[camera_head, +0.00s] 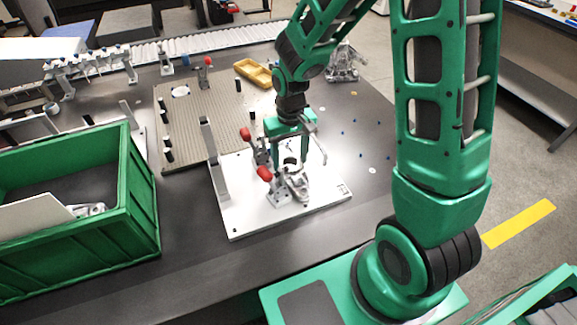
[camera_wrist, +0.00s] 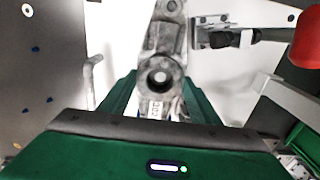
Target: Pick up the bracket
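The bracket (camera_head: 298,184) is a grey cast-metal part on the white fixture plate (camera_head: 240,218), beside red-handled toggle clamps. In the wrist view the bracket (camera_wrist: 160,40) runs down the middle, with a round boss and bore at its near end. My gripper (camera_head: 290,165) points down over the bracket in the head view. In the wrist view its green fingers (camera_wrist: 158,100) stand on either side of the bracket's near end, apart, with a gap seeming to show beside the part. The lower fingertips are partly hidden.
A toggle clamp with a red handle (camera_head: 264,174) stands close to my gripper; a second red handle (camera_head: 245,134) is behind it. A grey upright (camera_head: 214,160) stands on the plate's left. A green bin (camera_head: 135,205) is at left. The dark table is clear at right.

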